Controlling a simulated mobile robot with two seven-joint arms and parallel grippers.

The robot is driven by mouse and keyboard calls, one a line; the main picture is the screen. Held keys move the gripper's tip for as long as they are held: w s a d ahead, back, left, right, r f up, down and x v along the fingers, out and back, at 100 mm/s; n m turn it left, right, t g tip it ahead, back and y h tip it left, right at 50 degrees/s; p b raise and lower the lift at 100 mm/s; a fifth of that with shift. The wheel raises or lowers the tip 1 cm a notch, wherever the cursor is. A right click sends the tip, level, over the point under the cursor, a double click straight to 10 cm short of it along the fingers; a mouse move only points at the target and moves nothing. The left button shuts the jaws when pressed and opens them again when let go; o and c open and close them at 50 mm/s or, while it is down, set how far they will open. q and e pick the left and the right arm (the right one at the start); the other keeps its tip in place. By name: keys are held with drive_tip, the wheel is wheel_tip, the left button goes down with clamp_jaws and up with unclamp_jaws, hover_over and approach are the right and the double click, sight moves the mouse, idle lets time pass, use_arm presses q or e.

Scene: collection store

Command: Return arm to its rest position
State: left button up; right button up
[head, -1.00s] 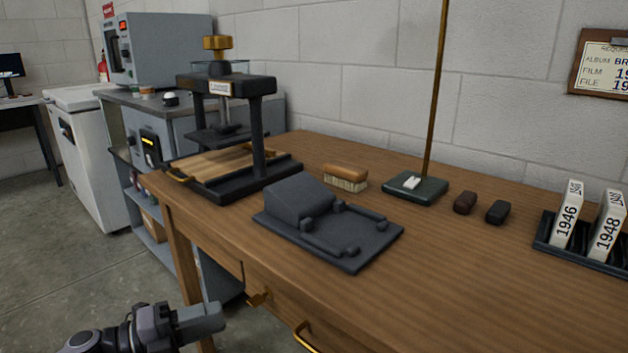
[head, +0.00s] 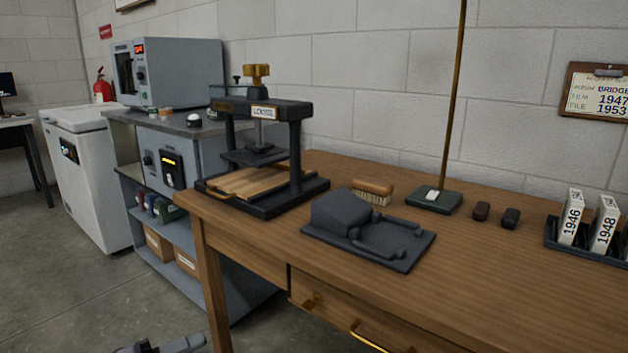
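Part of my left arm shows at the bottom edge of the head view, low in front of the wooden table (head: 480,290) and to the left of its drawer. Only a small grey piece of its end, which may be the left gripper (head: 182,343), is in the picture, and its fingers cannot be made out. It appears apart from the table and nothing is seen held there. My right arm and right gripper are out of view.
On the table stand a black press (head: 262,155), a dark grey cradle (head: 370,230), a brush (head: 372,191), a green base with a brass rod (head: 434,201), two small dark blocks and a rack of numbered boxes (head: 585,237). A shelf unit (head: 185,225) and white freezer (head: 95,180) stand left.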

use_arm(q)
drive_tip(key=s+d+r+n+t+y+p, duration=0.3)
drive_tip(key=s+r+n+t+y+p, duration=0.3)
drive_tip(key=n+p, duration=0.65)
drive_tip(key=s+a+n+g+y+p, duration=0.2)
drive_tip(key=s+n+g+y+p, duration=0.4)
drive_tip(key=s+n+p, duration=0.4)
drive_tip(key=s+n+y, duration=0.1)
drive_tip(key=s+n, duration=0.2)
drive_tip(key=s, duration=0.1)
drive_tip(key=shift+s+p, duration=0.15)
drive_tip(key=shift+p, duration=0.15)
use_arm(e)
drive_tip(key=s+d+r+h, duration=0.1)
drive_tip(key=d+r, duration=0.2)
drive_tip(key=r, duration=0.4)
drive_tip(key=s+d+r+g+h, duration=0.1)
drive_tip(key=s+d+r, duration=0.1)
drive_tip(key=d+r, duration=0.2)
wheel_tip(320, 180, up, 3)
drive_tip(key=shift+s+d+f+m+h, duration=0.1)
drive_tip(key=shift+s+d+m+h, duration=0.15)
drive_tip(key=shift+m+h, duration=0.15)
